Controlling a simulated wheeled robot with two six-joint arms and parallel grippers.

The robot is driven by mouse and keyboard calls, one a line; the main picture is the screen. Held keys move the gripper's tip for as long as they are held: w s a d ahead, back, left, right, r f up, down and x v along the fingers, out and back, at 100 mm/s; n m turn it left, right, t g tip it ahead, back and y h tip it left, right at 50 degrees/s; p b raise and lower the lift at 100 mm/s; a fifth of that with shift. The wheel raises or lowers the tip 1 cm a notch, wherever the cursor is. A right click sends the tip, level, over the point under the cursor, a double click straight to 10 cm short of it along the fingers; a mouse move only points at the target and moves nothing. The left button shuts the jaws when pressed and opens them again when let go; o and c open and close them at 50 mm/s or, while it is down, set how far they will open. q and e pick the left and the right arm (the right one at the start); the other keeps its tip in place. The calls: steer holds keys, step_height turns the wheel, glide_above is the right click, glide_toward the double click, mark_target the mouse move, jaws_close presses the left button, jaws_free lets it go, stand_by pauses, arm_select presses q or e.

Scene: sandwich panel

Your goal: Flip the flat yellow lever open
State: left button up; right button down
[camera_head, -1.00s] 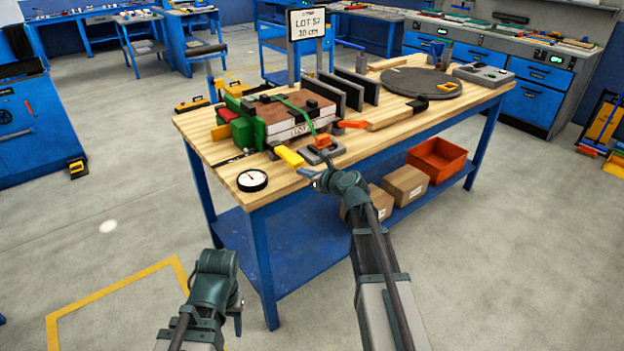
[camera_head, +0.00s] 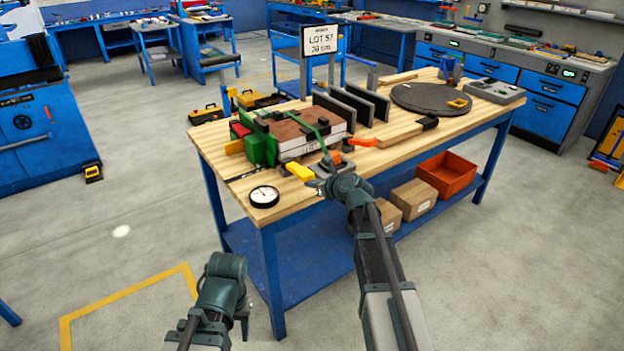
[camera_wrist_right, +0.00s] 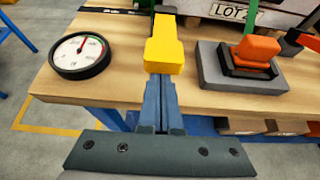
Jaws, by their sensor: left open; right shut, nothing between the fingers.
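The flat yellow lever (camera_head: 300,172) lies near the table's front edge, between the dial gauge and the orange-topped clamp. In the right wrist view the lever (camera_wrist_right: 164,47) points toward me, its near end right at my fingertips. My right gripper (camera_head: 314,185) is shut and empty at the front edge, just in front of the lever. Its closed blue-grey fingers (camera_wrist_right: 160,88) overlap the lever's near end in the picture; I cannot tell whether they touch. My left gripper (camera_head: 243,312) is open, low in front of the table and away from the lever; its fingers are mostly hidden.
The dial gauge (camera_head: 264,196) lies left of the lever. The grey-based clamp with an orange top (camera_wrist_right: 256,52) stands right of it. Behind is the strapped panel stack (camera_head: 305,130) with a green block (camera_head: 262,150).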

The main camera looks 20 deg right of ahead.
mark_target(304, 172)
steer(key=shift+g, duration=0.4)
steer(key=r+p, duration=0.2)
steer(key=p, duration=0.1)
steer(key=r+p, duration=0.1)
steer(key=r, duration=0.1)
steer(key=shift+w+a, duration=0.1)
steer(key=shift+w, duration=0.2)
steer(key=shift+w+r+p, duration=0.1)
steer(key=shift+r+p, duration=0.2)
steer(key=shift+p, duration=0.2)
steer(key=shift+w, duration=0.25)
steer(key=shift+r, duration=0.1)
steer(key=shift+r, duration=0.1)
steer(key=r+p+v, duration=0.1)
steer(key=p+v, duration=0.5)
steer(key=v, duration=0.4)
steer(key=shift+w+a+p, duration=0.25)
steer(key=shift+a+p, duration=0.05)
steer(key=shift+p, duration=0.1)
steer(key=shift+f, duration=0.15)
